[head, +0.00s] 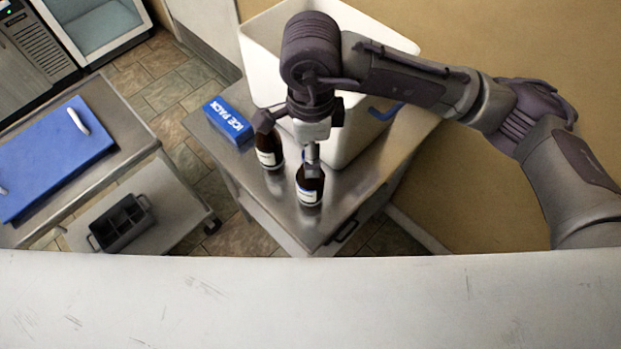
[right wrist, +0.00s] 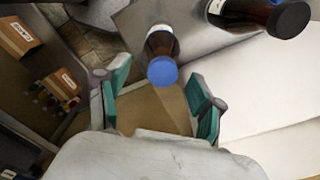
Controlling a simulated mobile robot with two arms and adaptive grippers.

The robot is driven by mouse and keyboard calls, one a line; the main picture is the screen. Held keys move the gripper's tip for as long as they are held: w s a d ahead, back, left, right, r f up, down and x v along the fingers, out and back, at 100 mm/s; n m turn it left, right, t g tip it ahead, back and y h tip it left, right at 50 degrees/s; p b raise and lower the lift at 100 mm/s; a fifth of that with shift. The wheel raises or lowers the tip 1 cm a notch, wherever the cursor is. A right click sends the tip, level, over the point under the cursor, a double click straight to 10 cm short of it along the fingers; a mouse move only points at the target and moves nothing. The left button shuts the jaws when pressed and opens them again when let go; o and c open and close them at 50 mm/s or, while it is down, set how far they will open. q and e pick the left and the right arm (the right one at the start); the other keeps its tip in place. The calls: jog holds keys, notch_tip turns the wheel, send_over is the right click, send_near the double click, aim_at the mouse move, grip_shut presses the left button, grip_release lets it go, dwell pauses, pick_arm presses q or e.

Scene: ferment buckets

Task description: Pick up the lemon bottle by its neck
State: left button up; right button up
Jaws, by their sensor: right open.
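Two brown bottles with white labels stand upright on the steel table in the head view, one at left (head: 270,155) and one nearer the front (head: 309,190). The labels are too small to read, so I cannot tell which is the lemon bottle. My right gripper (head: 288,140) is above them, its fingers partly covering their tops. In the right wrist view, my open right gripper (right wrist: 158,101) has a blue-capped bottle (right wrist: 160,42) just ahead, between the lines of its fingers. A dark-capped bottle (right wrist: 250,14) is at upper right. My left gripper is not in view.
A large white bin (head: 350,150) stands close behind the bottles. A blue ice pack (head: 229,121) lies at the table's left edge. A cart at left holds a blue board (head: 50,160) and a dark divided caddy (head: 121,222). Cardboard boxes (right wrist: 60,85) show in the right wrist view.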

aim_at(311, 180)
notch_tip(311, 180, down, 4)
jog(key=shift+w+r+p, duration=0.1)
jog(key=shift+r+p, duration=0.15)
jog(key=shift+p, duration=0.6)
jog(key=shift+f, duration=0.25)
jog(key=c, duration=1.1)
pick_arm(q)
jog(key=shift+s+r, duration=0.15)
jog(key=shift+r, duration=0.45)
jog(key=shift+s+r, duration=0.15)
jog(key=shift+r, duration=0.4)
pick_arm(e)
grip_shut()
